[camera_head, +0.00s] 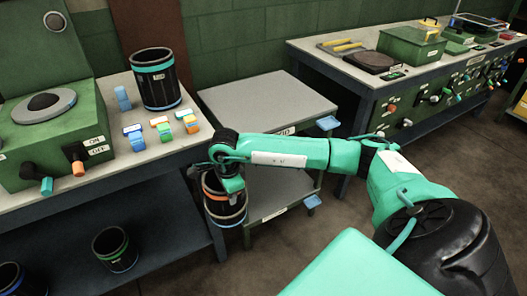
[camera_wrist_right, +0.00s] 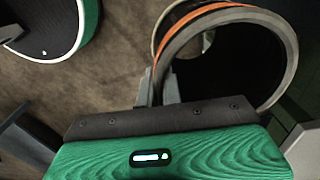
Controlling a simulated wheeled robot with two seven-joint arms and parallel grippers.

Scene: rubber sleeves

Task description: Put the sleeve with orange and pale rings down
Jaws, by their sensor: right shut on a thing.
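The black sleeve with orange and pale rings (camera_head: 224,208) hangs from my right gripper (camera_head: 230,178) in the head view. It is in the air beside the right end of the left bench, in front of the grey cart. My right gripper (camera_wrist_right: 159,88) is shut on the sleeve's wall, one finger inside and one outside. The lower part of the sleeve is clear of the fingers. My left gripper is not in view.
The left bench (camera_head: 110,172) carries a sleeve with a teal ring (camera_head: 155,78), several coloured blocks and a green machine (camera_head: 40,130). A sleeve with a green ring (camera_head: 115,250) stands on its lower shelf. The grey cart (camera_head: 262,100) has a bare top.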

